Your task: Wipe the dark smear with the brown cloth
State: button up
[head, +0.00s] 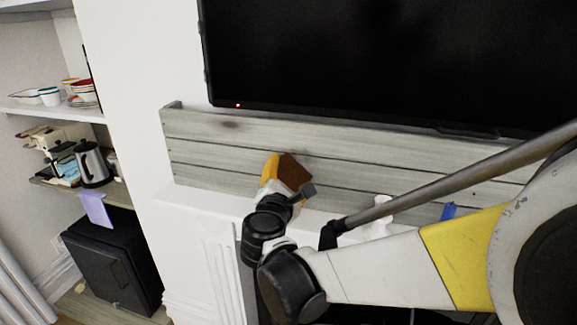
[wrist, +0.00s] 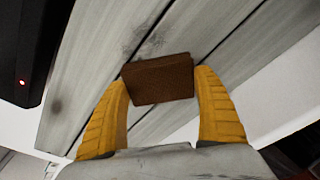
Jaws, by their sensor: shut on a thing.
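The brown cloth (head: 294,173) is a folded, block-like pad. In the wrist view the cloth (wrist: 158,79) sits between the two yellow fingers of my gripper (wrist: 163,88), which is shut on it. My gripper (head: 280,170) is in front of the grey plank panel (head: 200,156) below the television. A faint dark smear (wrist: 143,36) shows on the planks just beyond the cloth in the wrist view. In the head view the smear is mostly hidden behind the cloth. I cannot tell whether the cloth touches the planks.
The black television (head: 390,60) hangs just above the panel. The white mantel (head: 195,199) runs below, with a white cup-like object (head: 381,208) and a blue item (head: 448,211) near my arm. Shelves with dishes and a kettle (head: 92,165) stand left. A dark round spot (head: 230,124) marks the panel's left.

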aim_at(322, 166)
jog(key=shift+w+a, duration=0.35)
jog(key=shift+a, duration=0.5)
jog(key=shift+w+a, duration=0.3)
jog(key=shift+a, duration=0.55)
jog(key=shift+r+p, duration=0.9)
jog(key=shift+r, duration=0.6)
jog(key=shift+s+d+f, duration=0.1)
jog(key=shift+s+d, duration=0.15)
jog(key=shift+d, duration=0.35)
jog(key=shift+s+d+r, duration=0.1)
jog(key=shift+s+d, duration=0.15)
jog(key=shift+d, duration=0.4)
jog(key=shift+s+d+f, duration=0.1)
jog(key=shift+s+d, duration=0.15)
jog(key=shift+d, duration=0.35)
jog(key=shift+s+d, duration=0.35)
jog(key=shift+d, duration=0.8)
jog(key=shift+s+d, duration=0.4)
jog(key=shift+d, duration=0.7)
jog(key=shift+s+d, duration=0.35)
jog(key=shift+d, duration=0.8)
jog(key=shift+w+a+b, duration=0.15)
jog(key=shift+w+a, duration=0.45)
jog(key=shift+a, duration=1.15)
jog(key=shift+w+a+b, duration=0.2)
jog(key=shift+w+a, duration=0.45)
jog(key=shift+a, duration=1.1)
jog(key=shift+w+a+b, duration=0.15)
jog(key=shift+w+a, duration=0.45)
jog(key=shift+a, duration=1.15)
